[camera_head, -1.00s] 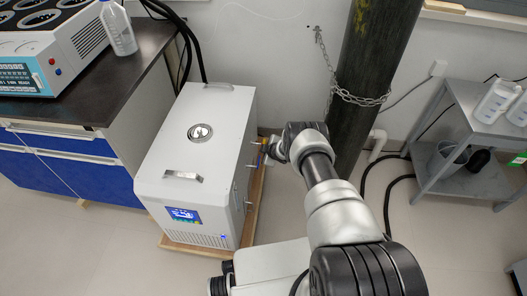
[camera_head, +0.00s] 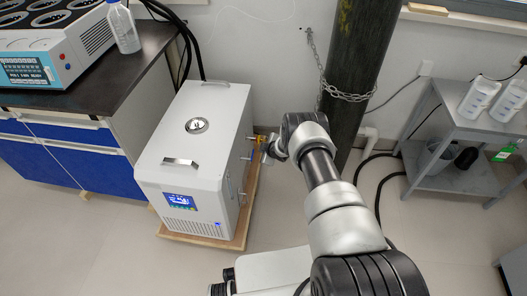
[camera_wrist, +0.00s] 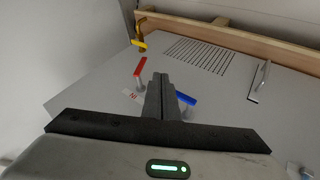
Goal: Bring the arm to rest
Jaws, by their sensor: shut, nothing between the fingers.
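My arm reaches from the lower right in the head view, and its end is at the right side of a white chiller box (camera_head: 190,138). My gripper (camera_head: 266,147) is small and partly hidden there by the wrist. In the wrist view the gripper (camera_wrist: 160,82) has its two fingers together, with nothing between them. It points at the chiller's side panel (camera_wrist: 105,75). A red valve handle (camera_wrist: 140,67) is just left of the fingertips and a blue handle (camera_wrist: 186,99) just right. A yellow handle (camera_wrist: 138,44) is farther up left. I cannot tell whether the fingers touch anything.
The chiller stands on a wooden base (camera_head: 207,241). A dark-topped bench (camera_head: 70,100) with blue drawers is at left. A chained dark cylinder (camera_head: 362,70) stands behind my arm. A grey cart (camera_head: 455,125) with bottles is at right. Floor between chiller and cart is partly clear.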

